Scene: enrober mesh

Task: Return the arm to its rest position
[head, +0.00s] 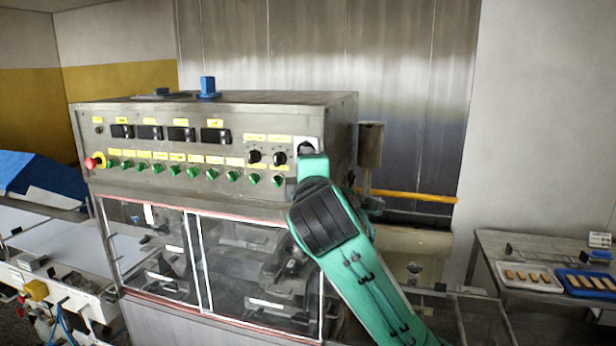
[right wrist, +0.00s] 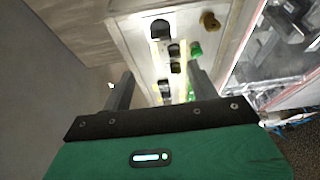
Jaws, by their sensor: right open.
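My right arm (head: 345,265) comes in from the lower right in the head view, green with a black joint, and reaches up to the right edge of the machine's control panel (head: 200,150). Its gripper fingers are hidden behind the arm there. In the right wrist view my right gripper (right wrist: 161,88) is open, its two dark fingers apart with nothing held between them. The panel, with black knobs (right wrist: 160,29) and a green knob (right wrist: 195,50), lies beyond the fingertips. I cannot tell whether the fingers touch it. My left gripper is not in view.
Clear guard doors (head: 250,265) stand below the panel. A grey post (head: 369,150) and a yellow bar (head: 415,196) are right of the machine. A table at the far right holds a white tray (head: 504,284) and a blue tray (head: 562,289) with brown bars. A red emergency button (head: 92,163) is at the panel's left.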

